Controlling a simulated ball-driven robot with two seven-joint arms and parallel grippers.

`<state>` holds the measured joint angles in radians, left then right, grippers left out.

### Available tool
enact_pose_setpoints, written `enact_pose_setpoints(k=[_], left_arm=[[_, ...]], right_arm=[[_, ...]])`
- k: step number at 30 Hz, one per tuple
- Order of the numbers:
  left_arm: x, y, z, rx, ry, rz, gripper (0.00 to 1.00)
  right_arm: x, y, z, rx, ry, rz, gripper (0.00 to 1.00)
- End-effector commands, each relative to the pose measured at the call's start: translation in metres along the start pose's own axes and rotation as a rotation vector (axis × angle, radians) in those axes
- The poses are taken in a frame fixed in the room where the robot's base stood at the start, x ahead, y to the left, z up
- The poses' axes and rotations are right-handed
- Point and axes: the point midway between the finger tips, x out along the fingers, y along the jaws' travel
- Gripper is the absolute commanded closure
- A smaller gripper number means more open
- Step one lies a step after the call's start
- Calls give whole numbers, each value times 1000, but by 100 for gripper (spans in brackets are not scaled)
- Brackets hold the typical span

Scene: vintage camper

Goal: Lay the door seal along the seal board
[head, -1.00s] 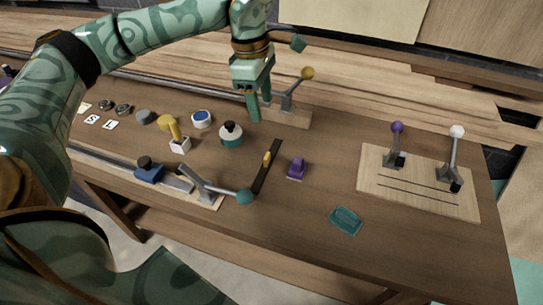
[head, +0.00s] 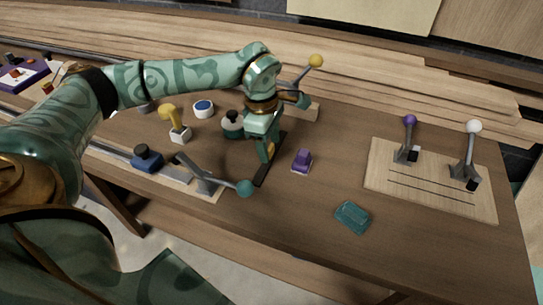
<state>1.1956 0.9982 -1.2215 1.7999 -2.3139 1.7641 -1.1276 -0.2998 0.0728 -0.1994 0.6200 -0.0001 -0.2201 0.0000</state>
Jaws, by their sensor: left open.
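My left gripper (head: 267,154) is open and points down over the dark strip (head: 262,174) in the middle of the table. I cannot pick out a door seal or a seal board with certainty in the head view. My right gripper is not in view.
A purple block (head: 302,161) stands just right of the gripper, and a teal-knobbed lever (head: 244,188) is close on its left. A teal tray-like piece (head: 352,217) lies front right. A pale board (head: 430,190) carries two levers. The table's middle right is clear.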

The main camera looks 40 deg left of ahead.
Motion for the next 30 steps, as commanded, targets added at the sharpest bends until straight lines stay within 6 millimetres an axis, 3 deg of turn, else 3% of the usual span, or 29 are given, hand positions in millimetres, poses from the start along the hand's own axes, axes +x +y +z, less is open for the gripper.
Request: enact_pose_setpoints(k=[2,8,13,23,30], left_arm=[[10,0,0,0,0,-1,45],[9,0,0,0,0,2,45],[9,0,0,0,0,1,93],[8,0,0,0,0,2,97],[-19,1,4,0,-2,5,97]], right_arm=[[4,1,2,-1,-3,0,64],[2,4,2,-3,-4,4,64],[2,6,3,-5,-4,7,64],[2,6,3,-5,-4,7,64],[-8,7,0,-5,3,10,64]])
